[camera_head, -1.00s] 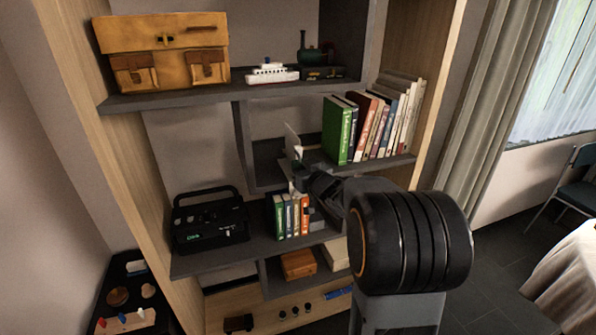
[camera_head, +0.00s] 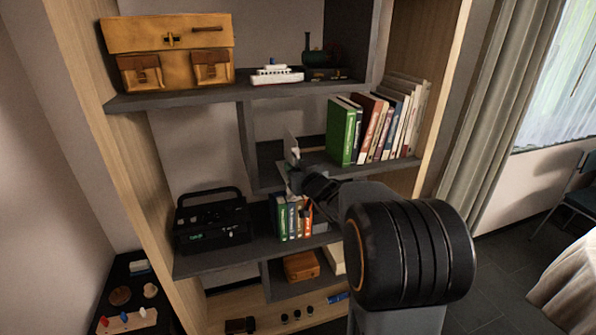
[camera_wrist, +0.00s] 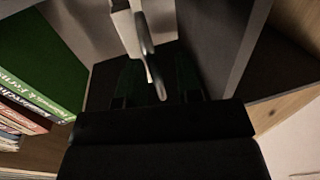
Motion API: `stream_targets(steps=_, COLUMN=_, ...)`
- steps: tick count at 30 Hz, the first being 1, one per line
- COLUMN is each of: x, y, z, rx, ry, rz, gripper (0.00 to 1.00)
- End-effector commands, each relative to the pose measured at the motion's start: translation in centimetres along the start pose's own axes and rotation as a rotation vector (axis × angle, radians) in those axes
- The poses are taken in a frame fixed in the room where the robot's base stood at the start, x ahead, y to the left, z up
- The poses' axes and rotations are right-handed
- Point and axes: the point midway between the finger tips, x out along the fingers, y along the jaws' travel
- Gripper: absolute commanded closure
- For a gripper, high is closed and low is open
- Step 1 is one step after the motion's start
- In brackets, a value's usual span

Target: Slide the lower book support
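A thin pale book support (camera_head: 291,148) stands upright in the middle-right compartment, left of the green book (camera_head: 341,132) and apart from it. In the wrist view the support (camera_wrist: 146,45) shows as a pale plate with a grey, handle-like part. My gripper (camera_head: 291,175) is at the front edge of that shelf, close below the support. In the wrist view my gripper (camera_wrist: 157,86) has its two dark fingers apart, with the support's lower end between or just beyond them; contact is unclear. A second support at the lower books (camera_head: 293,218) cannot be made out clearly.
A row of books leans at the right of the middle shelf. A black toolbox (camera_head: 211,220) stands left of the lower books. A dark upright divider (camera_head: 246,145) bounds the compartment on the left. The satchel (camera_head: 170,52) and toy ship (camera_head: 277,75) sit above.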

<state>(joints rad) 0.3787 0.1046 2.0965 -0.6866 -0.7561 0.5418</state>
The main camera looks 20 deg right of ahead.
Motion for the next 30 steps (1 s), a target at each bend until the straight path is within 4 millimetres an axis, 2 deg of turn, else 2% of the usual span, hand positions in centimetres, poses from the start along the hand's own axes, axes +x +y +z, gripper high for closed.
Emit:
stream_targets(steps=5, x=-1.4, y=0.1, z=-0.1, rx=-0.001, ry=0.001, rz=0.002, gripper=0.68)
stream_targets(steps=15, x=-8.3, y=0.1, z=-0.1, rx=-0.002, ry=0.002, rz=0.005, gripper=0.68)
stream_targets(steps=21, x=-11.6, y=0.1, z=-0.1, rx=-0.001, ry=0.0, rz=0.004, gripper=0.68)
stream_targets(steps=30, x=-13.7, y=0.0, z=0.0, rx=0.0, ry=0.0, rz=0.001, gripper=0.68)
